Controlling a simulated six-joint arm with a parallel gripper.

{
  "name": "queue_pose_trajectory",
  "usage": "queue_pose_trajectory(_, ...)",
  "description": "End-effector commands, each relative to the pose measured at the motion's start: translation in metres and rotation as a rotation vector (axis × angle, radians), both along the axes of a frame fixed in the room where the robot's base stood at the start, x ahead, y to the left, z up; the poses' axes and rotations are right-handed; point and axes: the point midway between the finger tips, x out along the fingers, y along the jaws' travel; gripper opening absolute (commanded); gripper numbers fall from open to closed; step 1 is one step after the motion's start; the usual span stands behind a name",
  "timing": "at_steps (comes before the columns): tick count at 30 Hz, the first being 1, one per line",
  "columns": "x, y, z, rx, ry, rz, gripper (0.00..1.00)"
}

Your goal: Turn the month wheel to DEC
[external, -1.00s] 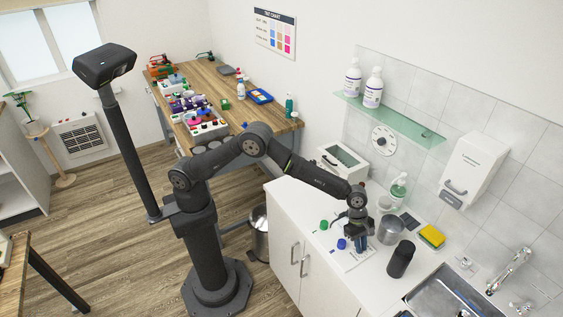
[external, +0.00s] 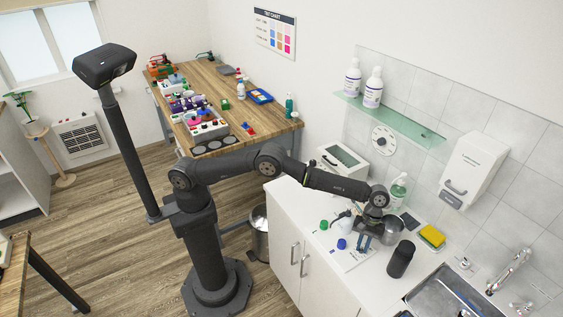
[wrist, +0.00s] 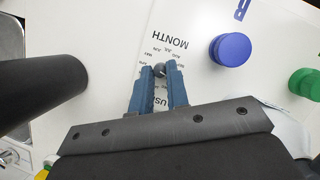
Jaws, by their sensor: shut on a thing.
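The month wheel's white card (wrist: 187,62) lies on the white counter, with MONTH and small month names printed on it. In the wrist view my gripper (wrist: 160,73) has its blue fingertips around a small round grey knob (wrist: 160,68), shut on it. Fingers and gripper body cover part of the print; I cannot tell which month is set. In the external view my gripper (external: 363,243) is tilted over the card (external: 352,260). A blue knob (wrist: 231,49) and a green knob (wrist: 305,83) are beside the card, apart from my fingers.
A black cylinder (external: 401,259) stands close by, large at the left of the wrist view (wrist: 40,90). A grey metal cup (external: 393,232) stands just behind my gripper. A yellow sponge (external: 432,235), pump bottle (external: 398,190) and sink (external: 450,295) are farther right or back.

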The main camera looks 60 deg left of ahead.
Motion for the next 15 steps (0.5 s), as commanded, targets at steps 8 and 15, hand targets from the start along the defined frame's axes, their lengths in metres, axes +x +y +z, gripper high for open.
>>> queue_pose_trajectory(8, 0.002, -0.0008, -0.003, 0.005, 0.0, -0.219, 0.0)
queue_pose_trajectory(15, 0.0019, -0.0012, -0.0028, 0.004, 0.0, -0.324, 0.0)
